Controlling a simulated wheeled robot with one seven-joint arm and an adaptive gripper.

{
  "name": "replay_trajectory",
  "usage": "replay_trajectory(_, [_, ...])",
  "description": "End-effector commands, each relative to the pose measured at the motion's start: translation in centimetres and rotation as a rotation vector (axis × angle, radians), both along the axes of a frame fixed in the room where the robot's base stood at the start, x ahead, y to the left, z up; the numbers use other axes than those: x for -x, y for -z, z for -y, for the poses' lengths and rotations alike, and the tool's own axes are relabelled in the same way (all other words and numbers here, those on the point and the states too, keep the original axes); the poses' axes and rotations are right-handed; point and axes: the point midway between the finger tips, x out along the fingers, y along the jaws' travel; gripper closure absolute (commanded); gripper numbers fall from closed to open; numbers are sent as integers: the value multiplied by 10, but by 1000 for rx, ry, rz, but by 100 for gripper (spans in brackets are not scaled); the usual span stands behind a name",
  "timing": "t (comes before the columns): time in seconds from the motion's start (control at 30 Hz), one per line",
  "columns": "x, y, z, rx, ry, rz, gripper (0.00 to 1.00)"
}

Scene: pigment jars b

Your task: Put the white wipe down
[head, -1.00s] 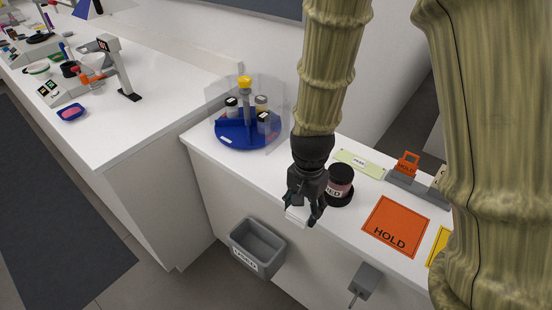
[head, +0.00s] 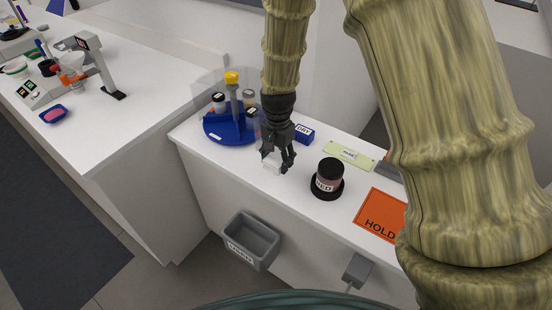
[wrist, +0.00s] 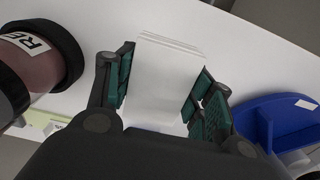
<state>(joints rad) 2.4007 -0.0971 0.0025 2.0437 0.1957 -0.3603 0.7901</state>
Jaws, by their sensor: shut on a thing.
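My gripper (head: 277,158) is shut on the white wipe (head: 271,164), a small white folded stack. In the wrist view the wipe (wrist: 165,75) sits between the two green-padded fingers (wrist: 160,95) with the white counter behind it. In the head view the gripper is over the white counter between the blue carousel and the dark-lidded jar, near the front edge. I cannot tell whether the wipe touches the counter.
The blue carousel (head: 222,134) with jars stands left of the gripper. A jar (head: 328,177) on a black base stands to the right, with an orange HOLD mat (head: 381,216) beyond. A blue box (head: 303,134) and green strip (head: 350,155) lie behind. A grey bin (head: 251,241) hangs below the counter.

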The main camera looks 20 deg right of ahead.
Motion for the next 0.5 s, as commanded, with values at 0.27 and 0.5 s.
replay_trajectory(0.27, [-19,3,2,0,1,-1,70])
replay_trajectory(0.5, [-18,19,2,0,1,-3,70])
